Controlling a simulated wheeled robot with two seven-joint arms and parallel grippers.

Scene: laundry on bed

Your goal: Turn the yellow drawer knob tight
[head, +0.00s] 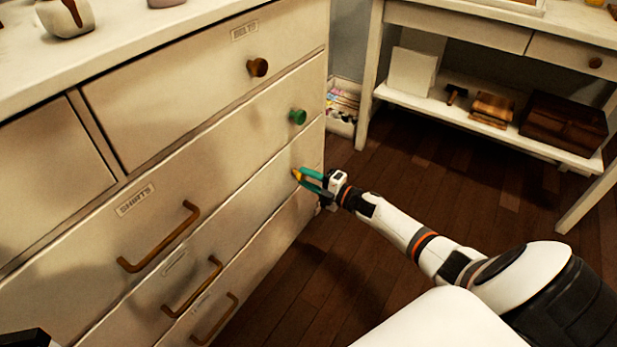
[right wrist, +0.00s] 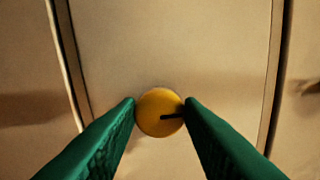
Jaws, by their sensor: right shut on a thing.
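The yellow drawer knob (right wrist: 158,113) is round with a dark line on its face, running from near its middle to the right. In the head view the yellow knob (head: 296,174) shows as a small spot on the dresser's drawer front, below the green knob. My right gripper (head: 303,177) has green fingers and reaches the knob from the right. In the right wrist view my right gripper (right wrist: 161,108) has one finger on each side of the knob and is shut on it. My left gripper is not in view.
The white dresser (head: 190,105) also has a green knob (head: 298,117), a brown knob (head: 257,68) and several bar handles, such as the Shirts drawer handle (head: 160,238). A white side table (head: 450,108) stands at the back right. Dark wooden floor (head: 430,180) lies between them.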

